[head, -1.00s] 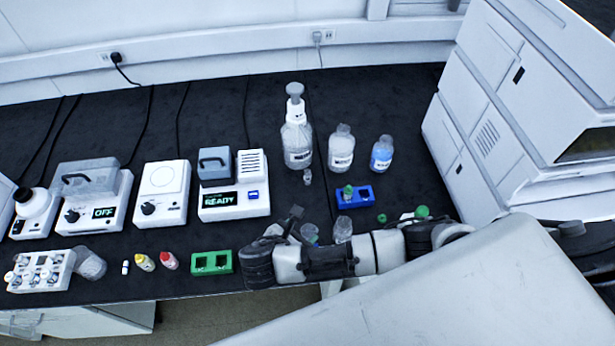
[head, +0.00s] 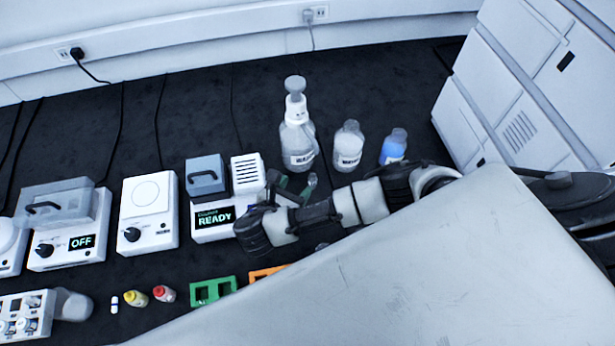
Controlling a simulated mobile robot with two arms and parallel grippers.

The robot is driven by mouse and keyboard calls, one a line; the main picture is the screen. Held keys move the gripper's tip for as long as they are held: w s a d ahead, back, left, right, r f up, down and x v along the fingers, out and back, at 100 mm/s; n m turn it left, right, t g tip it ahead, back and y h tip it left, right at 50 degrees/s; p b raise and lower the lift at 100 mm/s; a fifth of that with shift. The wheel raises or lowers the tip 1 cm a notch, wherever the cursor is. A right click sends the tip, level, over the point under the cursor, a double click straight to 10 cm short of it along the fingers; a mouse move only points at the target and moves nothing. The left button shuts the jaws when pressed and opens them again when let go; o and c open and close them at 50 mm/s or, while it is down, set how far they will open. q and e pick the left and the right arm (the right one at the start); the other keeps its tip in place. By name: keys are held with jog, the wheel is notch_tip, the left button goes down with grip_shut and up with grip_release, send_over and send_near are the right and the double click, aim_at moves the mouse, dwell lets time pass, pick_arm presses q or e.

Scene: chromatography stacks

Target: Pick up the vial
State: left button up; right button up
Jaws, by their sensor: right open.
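My right gripper (head: 293,184) is open, its fingers pointing away from me just in front of the large white-topped bottle (head: 298,145). The small clear vial that stood in front of that bottle cannot be made out now; the fingers cover that area, and I cannot tell whether it is between them. At the front left, a small white vial with a blue band (head: 114,303) stands beside a yellow-capped bottle (head: 135,298) and a red-capped bottle (head: 164,294), well apart from the gripper. My left gripper is not in view.
The device reading READY (head: 213,219) is close left of my right gripper. A white-labelled bottle (head: 347,148) and a blue bottle (head: 394,148) stand behind my forearm. Green (head: 212,291) and orange (head: 266,272) racks are in front. My arm hides the blue rack's area.

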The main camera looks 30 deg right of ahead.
aim_at(311, 180)
notch_tip(311, 180, down, 5)
jog(key=b, duration=0.4)
jog(key=shift+f, duration=0.15)
jog(key=shift+w+d+f+b, duration=0.1)
jog(key=shift+w+f+b, duration=0.1)
jog(key=shift+b, duration=0.25)
jog(key=shift+b+x, duration=0.8)
jog(key=shift+x, duration=1.45)
jog(key=shift+p+x, duration=0.6)
jog(key=shift+x, duration=2.3)
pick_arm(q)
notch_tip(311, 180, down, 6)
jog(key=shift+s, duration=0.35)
pick_arm(e)
jog(key=shift+r, duration=0.15)
grip_shut()
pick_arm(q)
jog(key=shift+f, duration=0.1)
pick_arm(e)
jog(key=shift+r, duration=0.1)
